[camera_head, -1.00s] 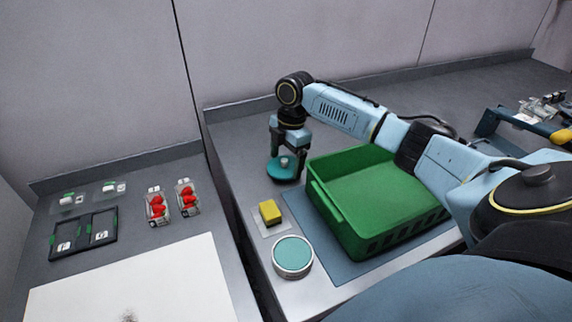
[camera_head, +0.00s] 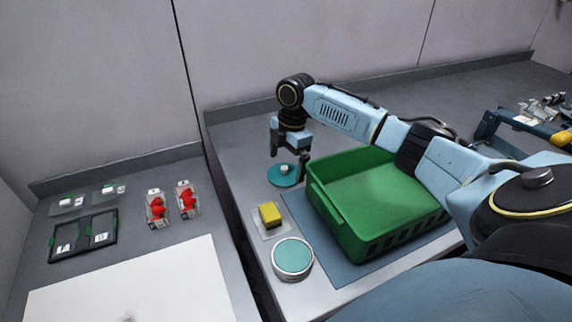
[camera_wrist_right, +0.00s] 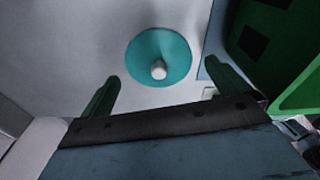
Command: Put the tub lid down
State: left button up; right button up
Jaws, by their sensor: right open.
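The tub lid (camera_head: 283,178) is a round teal disc with a pale knob. It lies on the grey counter at the left of the green crate. In the right wrist view the lid (camera_wrist_right: 150,48) lies flat beyond the fingertips, with its white knob towards me. My right gripper (camera_head: 288,157) is open just above the lid, with its fingers apart and nothing between them. In the wrist view the open right gripper (camera_wrist_right: 168,85) is clear of the knob. A round tub (camera_head: 292,258) with a teal top stands nearer on the counter. My left gripper is not in view.
The green crate (camera_head: 352,238) stands on a blue mat (camera_head: 335,272) right of the lid. A yellow sponge-like block (camera_head: 269,212) lies between lid and tub. Berry punnets (camera_head: 157,208) and a black tray (camera_head: 83,237) sit on the left counter, past a gap.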

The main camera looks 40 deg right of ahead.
aim_at(291, 171)
notch_tip(291, 171, up, 10)
jog(key=d+p, duration=0.1)
jog(key=shift+s, duration=0.2)
jog(key=shift+d, duration=0.1)
dwell(0.4)
